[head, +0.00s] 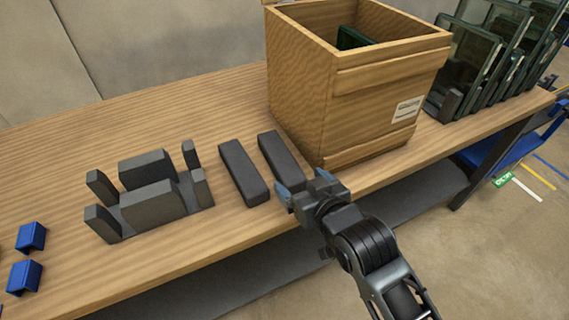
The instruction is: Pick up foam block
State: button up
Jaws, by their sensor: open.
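Two long dark grey foam blocks lie side by side on the wooden table, apart from each other. The left foam block (243,174) is fully in view. The right foam block (280,157) lies close to the wooden crate, and its near end is by my gripper. My gripper (283,193) is open at the table's front edge, its blue-grey fingertips pointing left at the near end of the right block. I cannot tell whether a finger touches that block. No block is seen between the fingers.
A wooden crate (298,90) with a dark green item inside stands just behind my gripper. A grey slotted holder (152,205) stands left of the blocks, with two blue pieces (31,237) further left. Glass panels (470,60) stand in a rack at the right. The back left table is clear.

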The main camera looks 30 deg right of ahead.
aim_at(293, 176)
jog(key=shift+p+x, duration=0.35)
jog(key=shift+x, duration=3.2)
jog(key=shift+f, duration=0.1)
jog(key=c, duration=1)
